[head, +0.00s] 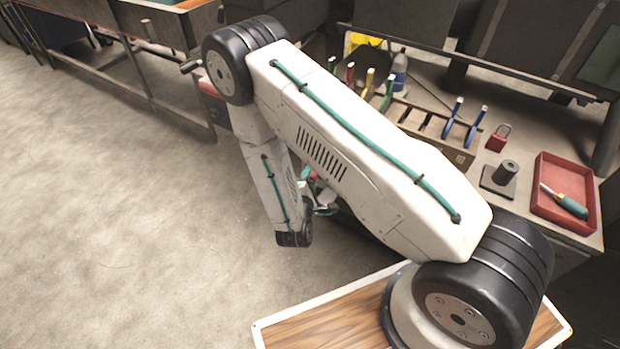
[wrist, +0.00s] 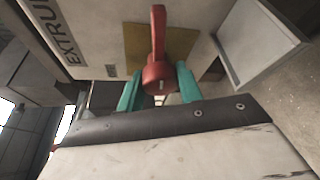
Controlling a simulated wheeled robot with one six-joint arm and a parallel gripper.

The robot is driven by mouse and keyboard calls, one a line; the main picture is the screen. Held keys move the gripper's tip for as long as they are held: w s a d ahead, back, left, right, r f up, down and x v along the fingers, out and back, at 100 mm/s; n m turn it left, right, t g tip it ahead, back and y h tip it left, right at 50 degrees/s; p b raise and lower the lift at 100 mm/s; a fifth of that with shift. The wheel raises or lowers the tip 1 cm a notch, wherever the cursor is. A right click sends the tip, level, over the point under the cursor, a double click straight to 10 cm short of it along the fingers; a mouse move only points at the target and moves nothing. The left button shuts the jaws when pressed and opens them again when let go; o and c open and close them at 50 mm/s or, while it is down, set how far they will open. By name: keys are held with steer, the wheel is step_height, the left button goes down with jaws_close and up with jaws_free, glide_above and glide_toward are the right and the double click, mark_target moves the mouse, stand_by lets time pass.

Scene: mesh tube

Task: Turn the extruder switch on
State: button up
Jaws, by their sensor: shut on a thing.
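In the wrist view, the extruder switch (wrist: 159,72) is a red rotary knob with a long handle pointing to the top of the picture. It sits on a yellowish plate (wrist: 184,41) on a pale panel, beside dark lettering reading "EXTRU", the rest cut off. My gripper (wrist: 160,88) has teal fingers, one on each side of the knob's round red part, and is shut on it. In the head view my arm hides most of the switch and the gripper; only small bits of red and teal show below the arm.
Open concrete floor (head: 120,220) lies at the left.

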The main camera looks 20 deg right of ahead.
steer(key=shift+m+t, duration=0.3)
steer(key=shift+m, duration=0.4)
steer(key=o, duration=1)
steer(key=v, duration=0.8)
steer(key=shift+f, duration=0.1)
